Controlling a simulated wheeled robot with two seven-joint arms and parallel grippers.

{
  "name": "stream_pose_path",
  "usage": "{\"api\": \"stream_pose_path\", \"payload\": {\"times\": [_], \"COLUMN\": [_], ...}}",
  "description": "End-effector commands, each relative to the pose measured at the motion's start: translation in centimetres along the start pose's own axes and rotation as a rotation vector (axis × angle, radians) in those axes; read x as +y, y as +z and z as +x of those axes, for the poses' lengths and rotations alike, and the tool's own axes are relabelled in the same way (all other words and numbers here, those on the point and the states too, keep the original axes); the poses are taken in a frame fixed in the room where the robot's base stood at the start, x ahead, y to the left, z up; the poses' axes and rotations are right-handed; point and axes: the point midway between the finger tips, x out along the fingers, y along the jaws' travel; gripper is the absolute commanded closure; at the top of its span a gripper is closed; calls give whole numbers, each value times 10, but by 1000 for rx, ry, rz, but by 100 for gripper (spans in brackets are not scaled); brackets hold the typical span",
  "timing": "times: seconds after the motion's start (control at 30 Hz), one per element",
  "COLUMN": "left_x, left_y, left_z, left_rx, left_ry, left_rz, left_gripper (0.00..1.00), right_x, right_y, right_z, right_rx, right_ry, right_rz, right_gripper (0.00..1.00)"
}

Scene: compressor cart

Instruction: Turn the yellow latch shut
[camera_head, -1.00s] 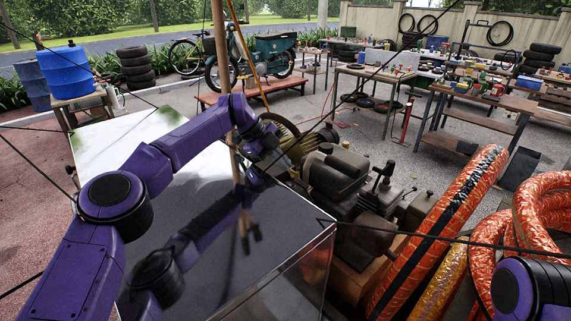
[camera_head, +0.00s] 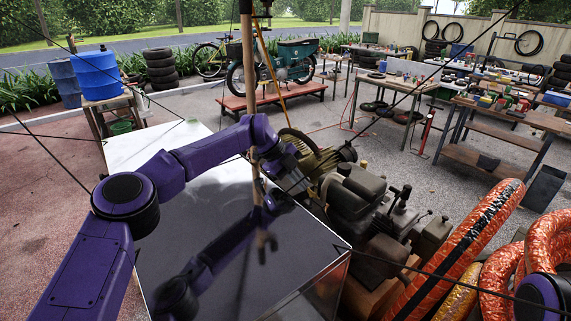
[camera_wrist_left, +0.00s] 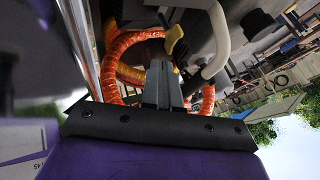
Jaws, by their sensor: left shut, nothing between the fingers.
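A small yellow latch (camera_wrist_left: 173,38) shows in the left wrist view, just beyond and slightly right of my fingertips. I cannot tell whether they touch it. My left gripper (camera_wrist_left: 159,64) is shut with nothing between its fingers. In the head view my left gripper (camera_head: 302,188) is beside the dark compressor (camera_head: 360,195), above the far right part of the glossy cart panel (camera_head: 240,245). The latch cannot be made out in the head view. My right gripper is out of view; only part of my right arm shows at bottom right.
A pale curved pipe (camera_wrist_left: 218,42) is close right of the latch in the wrist view. Thick orange hoses (camera_head: 465,245) lie right of the compressor.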

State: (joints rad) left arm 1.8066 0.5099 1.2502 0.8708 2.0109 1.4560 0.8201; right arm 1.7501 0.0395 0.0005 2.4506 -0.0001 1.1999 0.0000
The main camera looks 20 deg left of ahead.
Motion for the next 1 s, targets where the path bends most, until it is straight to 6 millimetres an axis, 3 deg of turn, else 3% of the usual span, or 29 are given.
{"api": "stream_pose_path", "payload": {"times": [0.2, 0.57, 0.8, 1.0], "left_x": [1, 2, -2, -7], "left_y": [1, 3, 4, -1], "left_z": [24, 29, 38, 34], "left_rx": [-1, -3, -35, -44], "left_ry": [-1, -2, -35, -46], "left_rz": [-4, -5, -60, -81], "left_gripper": [100, 100, 100, 100], "right_x": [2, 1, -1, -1], "right_y": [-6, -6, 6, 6], "right_z": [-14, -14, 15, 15], "right_rx": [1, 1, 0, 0], "right_ry": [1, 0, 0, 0], "right_rz": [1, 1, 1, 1], "right_gripper": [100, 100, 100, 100]}}
